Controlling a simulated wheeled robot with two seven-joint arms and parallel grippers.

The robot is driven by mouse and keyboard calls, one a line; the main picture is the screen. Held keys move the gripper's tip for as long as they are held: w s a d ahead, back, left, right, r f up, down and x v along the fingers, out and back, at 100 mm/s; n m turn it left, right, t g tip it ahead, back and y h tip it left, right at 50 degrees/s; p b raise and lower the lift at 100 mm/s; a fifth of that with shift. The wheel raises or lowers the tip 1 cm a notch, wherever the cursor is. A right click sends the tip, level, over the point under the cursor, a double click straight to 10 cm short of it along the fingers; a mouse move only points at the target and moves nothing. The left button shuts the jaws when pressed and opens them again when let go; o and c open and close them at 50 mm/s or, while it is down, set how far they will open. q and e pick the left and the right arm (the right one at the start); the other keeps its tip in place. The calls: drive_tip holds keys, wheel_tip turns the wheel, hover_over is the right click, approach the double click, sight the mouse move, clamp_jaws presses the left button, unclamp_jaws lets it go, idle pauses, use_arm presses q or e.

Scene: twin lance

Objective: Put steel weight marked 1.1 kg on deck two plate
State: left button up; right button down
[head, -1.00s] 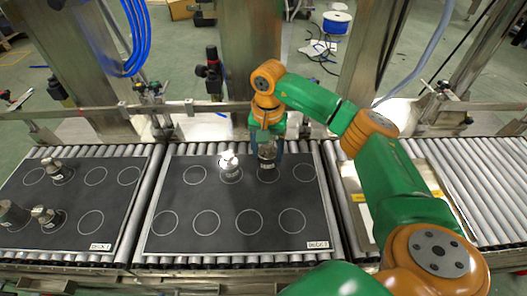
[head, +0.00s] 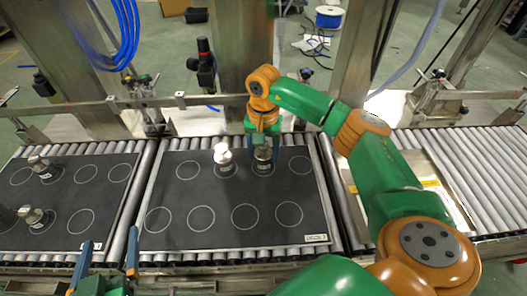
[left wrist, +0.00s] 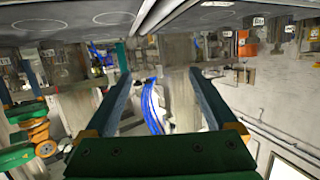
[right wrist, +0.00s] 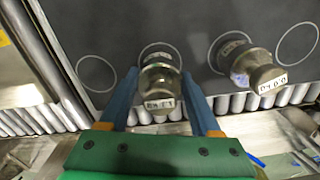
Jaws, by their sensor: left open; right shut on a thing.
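My right gripper (right wrist: 165,92) is shut on a steel weight (right wrist: 160,80), its label too small to read. In the head view this weight (head: 263,160) is at a back-row circle of the middle plate (head: 225,190); I cannot tell whether it rests or hangs just above. A second steel weight (head: 223,157) stands one circle to its left and also shows in the right wrist view (right wrist: 255,68). The middle plate's front-right label (head: 315,238) is hard to read. My left gripper (head: 109,244) is open and empty at the left plate's front-right corner.
The left plate (head: 105,205) carries weights at its left side, one at the back (head: 40,164) and one in front (head: 32,216). The middle plate's front circles are bare. A metal rail (head: 180,100) and posts stand behind the rollers.

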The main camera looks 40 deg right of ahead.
use_arm(q)
drive_tip(key=shift+r, duration=0.1)
use_arm(e)
drive_tip(key=shift+c, duration=0.5)
unclamp_jaws()
wheel_tip(320, 180, up, 3)
drive_tip(key=shift+r+p, duration=0.2)
drive_tip(key=shift+p, duration=0.55)
wheel_tip(320, 180, up, 4)
drive_tip(key=shift+p, duration=0.85)
wheel_tip(320, 180, up, 5)
drive_tip(key=shift+f+p, duration=0.1)
drive_tip(key=shift+p, duration=0.85)
use_arm(q)
drive_tip(key=s+a+f+g+y, duration=0.1)
drive_tip(key=s+a+f+g, duration=0.1)
drive_tip(key=s+f+g, duration=0.3)
drive_tip(key=s+a+f+g+y, duration=0.1)
drive_tip(key=s+a+f+g, duration=0.1)
drive_tip(key=s+f+g, duration=0.4)
drive_tip(key=s+f, duration=0.3)
drive_tip(key=f, duration=0.3)
drive_tip(key=shift+a+f+n+y, duration=0.3)
drive_tip(key=shift+f, duration=0.05)
